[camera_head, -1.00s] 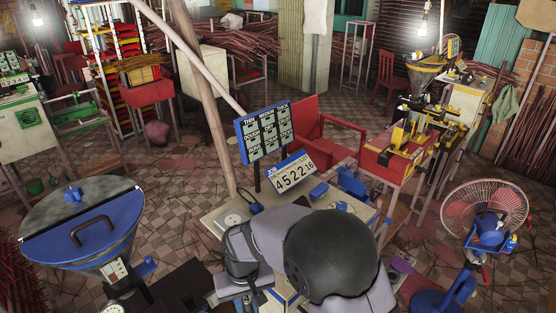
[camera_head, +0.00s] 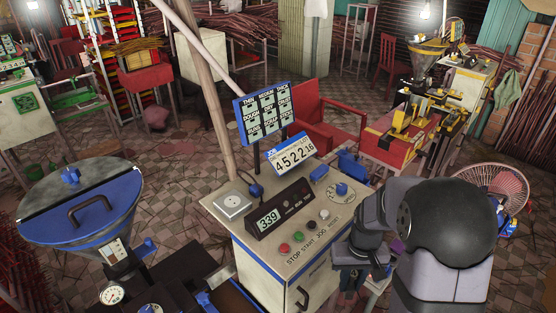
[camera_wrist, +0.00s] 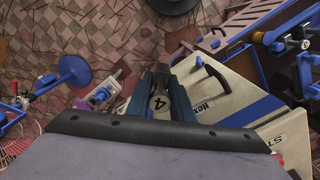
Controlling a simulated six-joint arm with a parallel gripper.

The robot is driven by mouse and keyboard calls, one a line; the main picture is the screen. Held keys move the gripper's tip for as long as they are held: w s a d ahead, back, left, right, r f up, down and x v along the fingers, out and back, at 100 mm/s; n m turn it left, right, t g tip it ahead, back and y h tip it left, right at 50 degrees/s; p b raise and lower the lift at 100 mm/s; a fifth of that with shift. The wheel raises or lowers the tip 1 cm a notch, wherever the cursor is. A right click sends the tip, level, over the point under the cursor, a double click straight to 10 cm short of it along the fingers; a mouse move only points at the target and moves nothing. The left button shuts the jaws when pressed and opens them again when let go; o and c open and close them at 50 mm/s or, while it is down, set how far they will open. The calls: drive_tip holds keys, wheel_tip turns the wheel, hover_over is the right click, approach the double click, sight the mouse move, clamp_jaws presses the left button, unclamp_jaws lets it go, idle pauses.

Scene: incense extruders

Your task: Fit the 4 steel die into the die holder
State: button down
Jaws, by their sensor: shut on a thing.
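The steel die marked 4 (camera_wrist: 158,103) is a small pale round piece in the wrist view. My gripper (camera_wrist: 160,85) is shut on it, with one dark blue-grey finger on each side. The die is off the floor, beside the cream cabinet. In the head view my gripper is mostly hidden by my own arm, low at the right of the control cabinet, and I cannot make out the die there. I cannot clearly identify the die holder in either view.
The cream control cabinet (camera_head: 262,262) has a 339 display (camera_head: 270,219) and coloured buttons on top. A blue-lidded hopper (camera_head: 82,200) stands at left. A fan (camera_head: 492,186) is at right. The tiled floor between has free room.

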drive_tip(key=shift+w+d+r, duration=0.1)
drive_tip(key=shift+w+d, duration=0.25)
drive_tip(key=shift+d, duration=0.4)
drive_tip(key=shift+w+d+r, duration=0.1)
drive_tip(key=shift+w+d, duration=0.25)
drive_tip(key=shift+d, duration=0.4)
drive_tip(key=s+a+r+m+b, duration=0.1)
drive_tip(key=s+a+r+b, duration=0.15)
drive_tip(key=a, duration=0.65)
drive_tip(key=s+a+r+b, duration=0.2)
drive_tip(key=s+a+b, duration=0.15)
drive_tip(key=a, duration=0.55)
drive_tip(key=s+a+f+n+b, duration=0.3)
drive_tip(key=s+a+f+n, duration=0.1)
drive_tip(key=a, duration=0.6)
drive_tip(key=s+a+f+n+b, duration=0.3)
drive_tip(key=s+a+f+n, duration=0.1)
drive_tip(key=a, duration=0.7)
drive_tip(key=s+a+f+n+b, duration=0.3)
drive_tip(key=s+a+f+n, duration=0.2)
drive_tip(key=a, duration=0.6)
wheel_tip(320, 180, down, 2)
drive_tip(key=shift+s+f+b, duration=0.15)
drive_tip(key=shift+s+b, duration=0.15)
drive_tip(key=shift+s, duration=0.35)
drive_tip(key=shift+f+p, duration=1.1)
drive_tip(key=shift+f, duration=3.75)
